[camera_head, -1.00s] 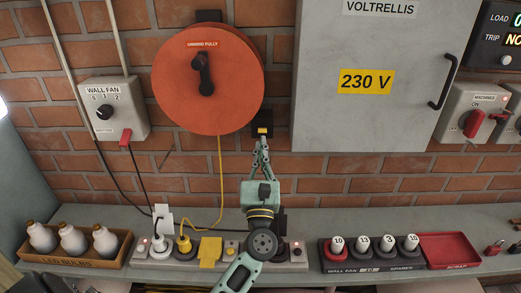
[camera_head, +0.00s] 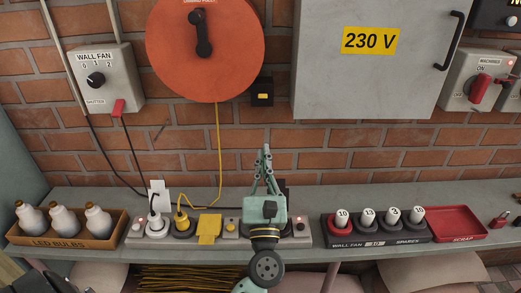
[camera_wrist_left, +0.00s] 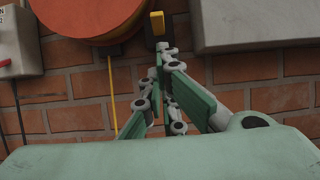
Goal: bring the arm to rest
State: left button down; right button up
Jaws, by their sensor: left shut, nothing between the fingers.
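My left gripper (camera_head: 265,152) is in the middle of the head view, in front of the brick wall and above the shelf. It points up and its fingers are closed together with nothing between them. In the left wrist view the fingertips (camera_wrist_left: 160,58) meet below a small black box with a yellow front (camera_wrist_left: 157,22). In the head view that black box (camera_head: 262,92) is on the wall above the gripper, clear of it. My right gripper is in neither view.
A power strip (camera_head: 135,237) lies on the shelf behind my arm, with plugs and a yellow tag. A bulb tray (camera_head: 65,240) stands left. A spares rack (camera_head: 375,236) and red scrap tray (camera_head: 455,222) stand right. An orange cable reel (camera_head: 235,50) and grey cabinet (camera_head: 330,85) hang above.

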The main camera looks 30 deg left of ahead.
pick_arm(q)
jog(key=s+d+f+m+t+h, duration=0.1)
jog(key=d+f+m+h, duration=0.1)
jog(key=d+m+h, duration=0.75)
jog(key=s+d+f+m+h, duration=0.15)
jog(key=d+m+h, duration=0.35)
jog(key=m, duration=0.8)
jog(key=s+d+f+m+g+h, duration=0.2)
jog(key=s+f+m+g, duration=0.15)
jog(key=f+m, duration=0.25)
jog(key=s+d+f+m+g+h, duration=0.2)
jog(key=f+m+g, duration=0.2)
jog(key=f+m, duration=0.1)
jog(key=s+a+f+m+g+y, duration=0.3)
jog(key=s+a+f+m+g, duration=0.25)
jog(key=s+f, duration=0.3)
jog(key=s+a+f+m+g+y, duration=0.3)
jog(key=s+a+f+m+g, duration=0.25)
jog(key=s, duration=0.45)
notch_tip(320, 180, down, 27)
jog(key=s, duration=0.2)
jog(key=s+a+f+g, duration=0.1)
jog(key=s+a+f, duration=0.2)
jog(key=s+f, duration=1.3)
jog(key=shift+s, duration=0.25)
jog(key=shift+a+y, duration=0.1)
jog(key=shift+y, duration=0.15)
